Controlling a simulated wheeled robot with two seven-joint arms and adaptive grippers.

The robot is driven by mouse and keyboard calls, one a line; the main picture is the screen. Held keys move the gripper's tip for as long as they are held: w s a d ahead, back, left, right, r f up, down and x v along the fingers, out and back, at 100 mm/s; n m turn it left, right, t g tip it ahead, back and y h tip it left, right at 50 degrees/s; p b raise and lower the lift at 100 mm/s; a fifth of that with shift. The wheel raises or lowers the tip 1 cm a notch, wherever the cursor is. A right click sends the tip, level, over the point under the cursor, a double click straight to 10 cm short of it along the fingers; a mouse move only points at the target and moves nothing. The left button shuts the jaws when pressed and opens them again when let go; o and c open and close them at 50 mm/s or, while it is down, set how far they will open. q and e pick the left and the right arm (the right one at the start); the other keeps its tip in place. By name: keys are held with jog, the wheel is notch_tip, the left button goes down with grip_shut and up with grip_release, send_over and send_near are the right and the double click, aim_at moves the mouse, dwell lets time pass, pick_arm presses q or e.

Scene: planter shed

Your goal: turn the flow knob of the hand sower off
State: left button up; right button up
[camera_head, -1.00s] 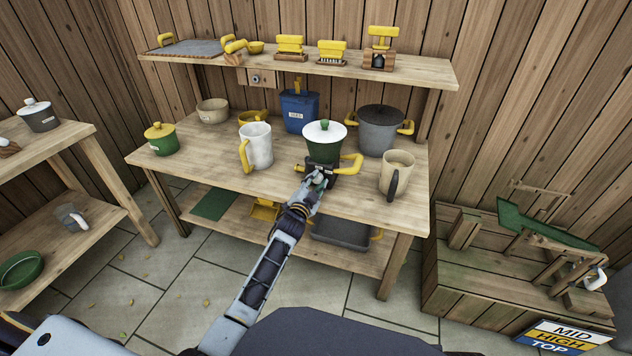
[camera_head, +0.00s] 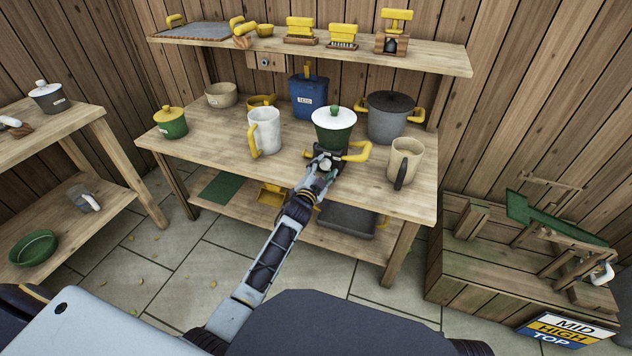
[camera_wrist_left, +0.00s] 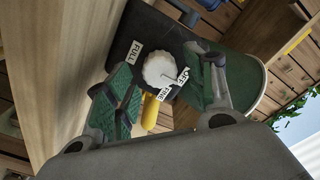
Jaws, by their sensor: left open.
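The hand sower (camera_head: 337,138) stands on the bench top, with a green body, white lid with a green top knob, yellow handle and dark base. In the left wrist view its round white flow knob (camera_wrist_left: 158,70) sits on the dark face, ringed by labels FULL, FINE and OFF. A pointer seems to lie near the OFF and FINE labels, but its exact setting is unclear. My left gripper (camera_head: 323,165) is at the sower's front. Its open green-padded fingers (camera_wrist_left: 158,78) lie either side of the knob; contact cannot be told. My right gripper is not in view.
A white jug (camera_head: 265,132) stands left of the sower and a beige jug (camera_head: 404,160) right. A grey pot (camera_head: 390,120) and a blue bin (camera_head: 308,97) are behind. A shelf (camera_head: 420,57) with yellow-handled tools runs above.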

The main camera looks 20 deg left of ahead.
pick_arm(q)
jog(key=s, duration=1.1)
jog(key=shift+s+a, duration=0.35)
jog(key=shift+f, duration=0.1)
dwell(0.8)
